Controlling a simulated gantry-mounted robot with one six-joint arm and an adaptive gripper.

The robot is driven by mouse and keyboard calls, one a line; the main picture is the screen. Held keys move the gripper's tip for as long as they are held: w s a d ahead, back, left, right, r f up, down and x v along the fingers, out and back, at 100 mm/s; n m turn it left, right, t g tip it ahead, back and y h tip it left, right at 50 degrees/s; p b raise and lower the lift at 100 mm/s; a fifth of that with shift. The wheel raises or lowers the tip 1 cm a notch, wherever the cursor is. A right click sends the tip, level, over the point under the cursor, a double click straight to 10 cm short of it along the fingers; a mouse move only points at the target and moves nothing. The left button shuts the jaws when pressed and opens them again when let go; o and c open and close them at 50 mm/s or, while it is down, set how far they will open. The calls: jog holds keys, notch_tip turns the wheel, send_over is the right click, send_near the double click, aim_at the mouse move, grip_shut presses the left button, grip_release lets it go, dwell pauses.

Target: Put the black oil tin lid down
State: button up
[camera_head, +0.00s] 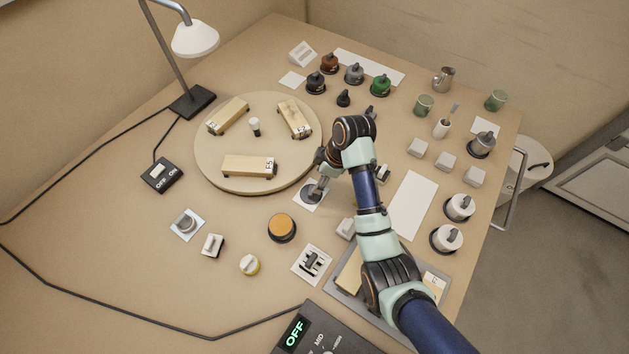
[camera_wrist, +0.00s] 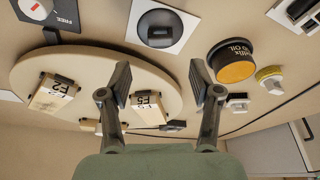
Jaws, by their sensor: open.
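A dark round lid with a raised grip lies flat on a white card (camera_wrist: 181,43) in the wrist view; I take this dark disc (camera_wrist: 160,26) to be the black oil tin lid. In the head view the lid (camera_head: 312,193) shows just below my gripper, partly hidden by it. My gripper (camera_wrist: 163,80) is open, its fingers spread with nothing between them. In the head view my gripper (camera_head: 325,170) is above and beside the lid, apart from it in the wrist view. The dark oil tin (camera_wrist: 232,62) stands nearby, uncovered, with an orange top face; it also shows in the head view (camera_head: 282,228).
A round turntable (camera_head: 212,160) with wooden blocks stands left of my gripper. A long white mat (camera_head: 411,205) lies to the right. A slotted white plate (camera_head: 312,264) and a grey tray (camera_head: 340,284) are nearer. The bench left of the oil tin is partly clear.

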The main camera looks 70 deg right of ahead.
jog(key=v, duration=0.3)
jog(key=shift+s+r+p, duration=0.1)
jog(key=shift+r+p, duration=0.2)
jog(key=shift+p, duration=0.05)
jog(key=w+a+r+t+h, duration=0.15)
jog(key=w+a+r, duration=0.25)
jog(key=w+a, duration=0.5)
jog(key=w+a+r+t+h, duration=0.1)
jog(key=w+a+r+t, duration=0.35)
jog(key=a, duration=0.85)
jog(key=a+r+t, duration=0.1)
jog(key=a+r, duration=0.2)
jog(key=a, duration=0.3)
jog(key=a+r+m+t+y, duration=0.1)
jog(key=a+r, duration=0.2)
jog(key=a, duration=0.3)
jog(key=s+a+r+t+y, duration=0.1)
jog(key=a+r, duration=0.2)
jog(key=a, duration=0.4)
jog(key=shift+r+m, duration=0.25)
jog(key=shift+m, duration=0.05)
